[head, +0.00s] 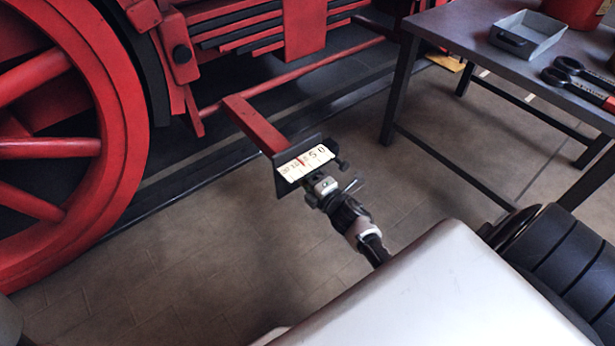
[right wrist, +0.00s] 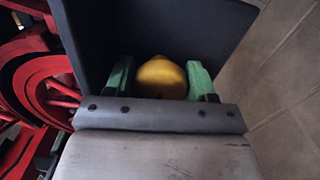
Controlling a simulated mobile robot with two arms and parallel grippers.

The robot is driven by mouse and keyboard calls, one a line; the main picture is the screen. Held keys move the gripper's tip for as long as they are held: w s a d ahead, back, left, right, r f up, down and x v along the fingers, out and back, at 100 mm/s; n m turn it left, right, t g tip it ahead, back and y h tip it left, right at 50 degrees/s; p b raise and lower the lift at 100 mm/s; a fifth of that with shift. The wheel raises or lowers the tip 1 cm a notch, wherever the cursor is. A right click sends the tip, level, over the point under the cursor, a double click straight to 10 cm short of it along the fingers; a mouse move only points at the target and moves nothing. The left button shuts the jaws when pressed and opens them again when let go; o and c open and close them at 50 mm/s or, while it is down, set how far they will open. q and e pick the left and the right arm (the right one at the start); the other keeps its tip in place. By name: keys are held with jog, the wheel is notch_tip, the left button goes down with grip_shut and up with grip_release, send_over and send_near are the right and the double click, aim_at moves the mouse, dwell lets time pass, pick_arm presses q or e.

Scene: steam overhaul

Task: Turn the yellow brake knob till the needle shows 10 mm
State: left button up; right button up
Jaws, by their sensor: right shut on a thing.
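The yellow brake knob (right wrist: 161,77) shows in the right wrist view between the two green fingers of my right gripper (right wrist: 161,84). The gripper is shut on it, in front of a dark plate (right wrist: 100,40). In the head view my right gripper (head: 322,188) is at the plate, just below the white scale (head: 290,172), and the knob is hidden there. The scale is numbered from 0 at its right to 20 at its left. A thin red needle (head: 302,161) stands between the 15 and the 5, around the 10; its exact reading is too small to tell. My left gripper is not in view.
A red arm (head: 252,122) carries the plate out from the locomotive. A large red wheel (head: 75,145) stands at the left. A grey table (head: 455,30) at the right holds a tray (head: 545,48) and dark-handled tools (head: 580,78). The floor between is clear.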

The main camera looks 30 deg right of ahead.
jog(key=shift+n, duration=0.5)
jog(key=o, duration=0.9)
